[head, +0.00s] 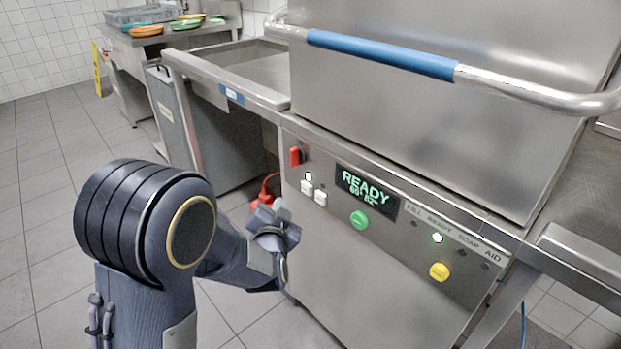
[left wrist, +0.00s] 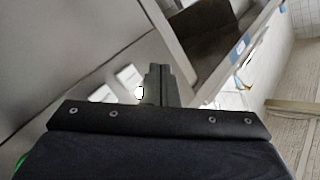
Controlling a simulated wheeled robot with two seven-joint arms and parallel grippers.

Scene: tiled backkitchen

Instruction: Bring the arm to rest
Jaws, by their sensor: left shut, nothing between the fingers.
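My left arm comes in from the lower left in the head view. Its gripper (head: 284,222) is in front of the dishwasher's left front edge, left of the control panel and below the white switches. In the left wrist view the gripper's fingers (left wrist: 160,84) are together with nothing between them. The head view does not show whether the gripper touches the machine. My right gripper is in neither view.
A steel dishwasher (head: 380,300) with a lit READY display (head: 367,190) and a blue-gripped handle (head: 380,53) fills the right. Open tiled floor lies left.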

